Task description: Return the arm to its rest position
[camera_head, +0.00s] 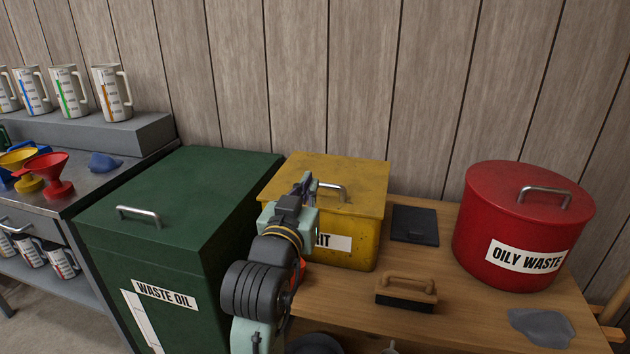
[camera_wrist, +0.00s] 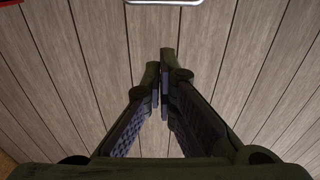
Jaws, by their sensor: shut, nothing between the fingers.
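My gripper (camera_head: 305,186) is raised in front of the yellow bin marked with a label ending in "IT", and my arm hides part of that label. In the wrist view my gripper (camera_wrist: 161,84) has its two fingers brought together with nothing between them. Behind the fingers that view shows the plank wall (camera_wrist: 75,60). A pale metal handle-like bar (camera_wrist: 165,2) is cut off at its top edge.
The green waste oil bin (camera_head: 180,195) stands left of my arm. The yellow bin (camera_head: 365,195), red oily waste can (camera_head: 490,215), wooden-handled brush (camera_head: 405,295) and dark flat pad (camera_head: 415,225) are on the wooden bench (camera_head: 470,320). Funnels (camera_head: 50,175) and jugs stand far left.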

